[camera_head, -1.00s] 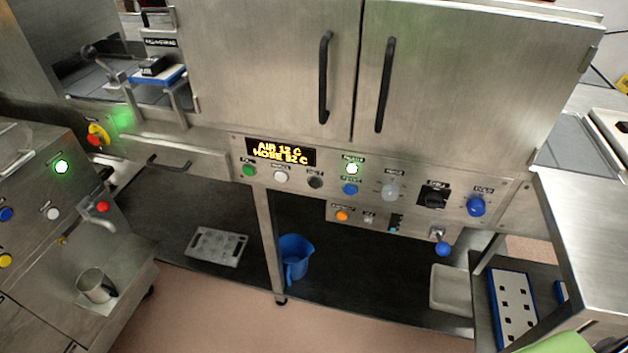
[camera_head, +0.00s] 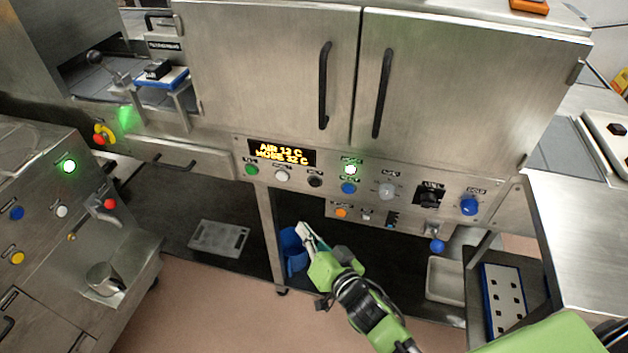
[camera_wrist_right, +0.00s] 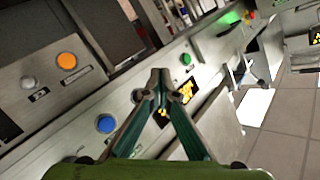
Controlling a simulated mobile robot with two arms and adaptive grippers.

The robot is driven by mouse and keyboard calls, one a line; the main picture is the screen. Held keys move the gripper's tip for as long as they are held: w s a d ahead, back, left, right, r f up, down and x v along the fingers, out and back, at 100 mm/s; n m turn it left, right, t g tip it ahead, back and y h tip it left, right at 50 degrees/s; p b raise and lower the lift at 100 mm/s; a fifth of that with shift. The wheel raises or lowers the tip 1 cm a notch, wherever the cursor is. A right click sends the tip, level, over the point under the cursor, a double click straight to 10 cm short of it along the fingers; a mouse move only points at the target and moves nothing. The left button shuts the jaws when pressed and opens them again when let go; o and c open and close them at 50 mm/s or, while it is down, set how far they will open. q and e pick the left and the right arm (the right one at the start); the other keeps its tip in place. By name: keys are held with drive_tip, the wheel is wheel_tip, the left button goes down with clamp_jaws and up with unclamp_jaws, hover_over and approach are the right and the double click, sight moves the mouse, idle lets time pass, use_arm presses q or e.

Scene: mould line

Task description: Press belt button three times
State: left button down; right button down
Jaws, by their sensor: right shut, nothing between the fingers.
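My right gripper (camera_head: 303,226) reaches up from the bottom in the head view, in front of the lower cabinet space and below the button panel (camera_head: 228,148). It is shut and empty; its closed tips also show in the wrist view (camera_wrist_right: 160,76). The panel holds a green button (camera_head: 251,170), a white button (camera_head: 282,175), a black button (camera_head: 315,181), a lit button (camera_head: 350,169), a blue button (camera_head: 348,188) and an orange button (camera_head: 341,212). The labels are too small to tell which is the belt button. My left gripper is not in view.
A display (camera_head: 281,152) reads air and hose temperatures. A blue jug (camera_head: 291,250) stands partly behind my right gripper. Another machine with buttons (camera_head: 62,211) stands at left.

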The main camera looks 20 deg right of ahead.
sight(315, 183)
drive_tip(key=r, duration=0.3)
drive_tip(key=shift+w+a+r+t, duration=0.2)
drive_tip(key=shift+a+r+t, duration=0.1)
drive_tip(key=shift+t, duration=0.1)
drive_tip(key=shift+d, duration=0.1)
drive_tip(key=w+d, duration=0.4)
drive_tip(key=w, duration=0.3)
drive_tip(key=shift+w+d, duration=0.25)
drive_tip(key=shift+d, duration=0.05)
idle(1.1)
drive_tip(key=shift+w+d, duration=0.2)
drive_tip(key=shift+w, duration=0.15)
